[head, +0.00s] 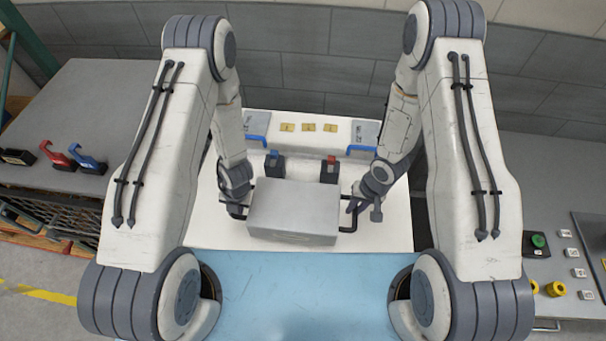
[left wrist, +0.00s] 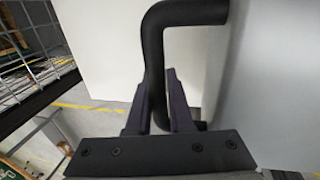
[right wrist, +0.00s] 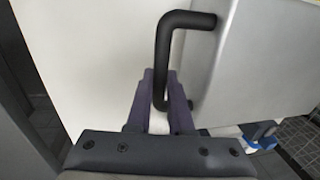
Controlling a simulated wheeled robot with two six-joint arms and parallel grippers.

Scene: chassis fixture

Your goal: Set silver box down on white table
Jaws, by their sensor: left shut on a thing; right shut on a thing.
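The silver box (head: 294,212) is in the middle of the head view, with a black handle at each end. It is over the white table (head: 385,228); I cannot tell whether it touches the surface. My left gripper (head: 240,205) is shut on the box's left handle, which shows between its fingers in the left wrist view (left wrist: 158,95). My right gripper (head: 352,204) is shut on the right handle, seen between its fingers in the right wrist view (right wrist: 163,90). The box looks about level. Its underside is hidden.
Behind the box stand two dark clamps, one blue-topped (head: 274,164) and one red-topped (head: 329,170). Further back is a fixture with yellow pads (head: 308,127) and blue-edged blocks. A light blue surface (head: 290,290) lies in front. Grey benches (head: 75,110) flank both sides.

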